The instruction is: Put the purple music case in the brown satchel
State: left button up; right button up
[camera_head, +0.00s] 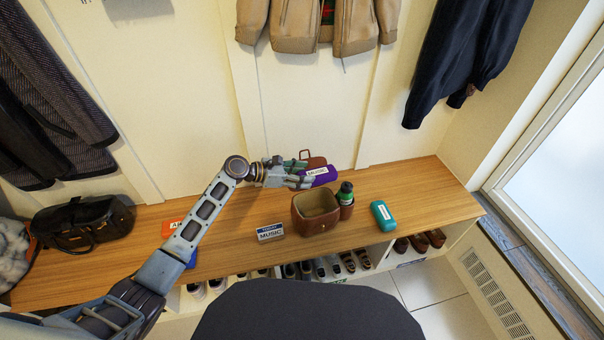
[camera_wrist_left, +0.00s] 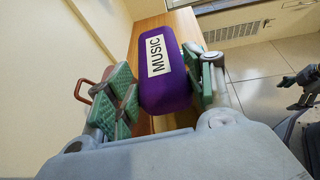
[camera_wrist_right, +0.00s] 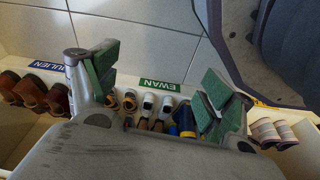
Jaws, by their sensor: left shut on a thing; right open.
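The purple music case (camera_head: 320,178) has a white MUSIC label. My left gripper (camera_head: 304,177) is shut on it and holds it behind the open satchel, toward the wall. In the left wrist view the purple case (camera_wrist_left: 164,92) sits between the green finger pads of my left gripper (camera_wrist_left: 160,95). The brown satchel (camera_head: 310,218) stands open on the bench, its inside looking empty. A brown handle (camera_head: 314,160) shows behind the case. My right gripper (camera_wrist_right: 160,85) is open and empty, over the shoe cubbies in the right wrist view; it is not seen in the head view.
A green-capped bottle (camera_head: 346,191) stands at the satchel's right side. A teal case (camera_head: 383,215) lies farther right. A black bag (camera_head: 85,222) and an orange item (camera_head: 172,227) are at left. Coats hang above.

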pick_arm(q)
jog(key=shift+r, duration=0.1)
jog(key=shift+f, duration=1.15)
jog(key=shift+f+b, duration=0.35)
jog(key=shift+f, duration=0.65)
notch_tip(320, 180, down, 12)
jog(key=b, duration=0.5)
jog(key=shift+b, duration=0.3)
pick_arm(e)
jog(key=w+a+r, duration=0.1)
jog(key=a+r, duration=0.1)
jog(key=r, duration=0.5)
jog(key=w+a+r, duration=0.1)
jog(key=a+r, duration=0.1)
jog(key=r, duration=0.5)
jog(key=shift+w+r+y, duration=0.15)
jog(key=shift+r+y, duration=0.15)
jog(key=shift+y, duration=0.1)
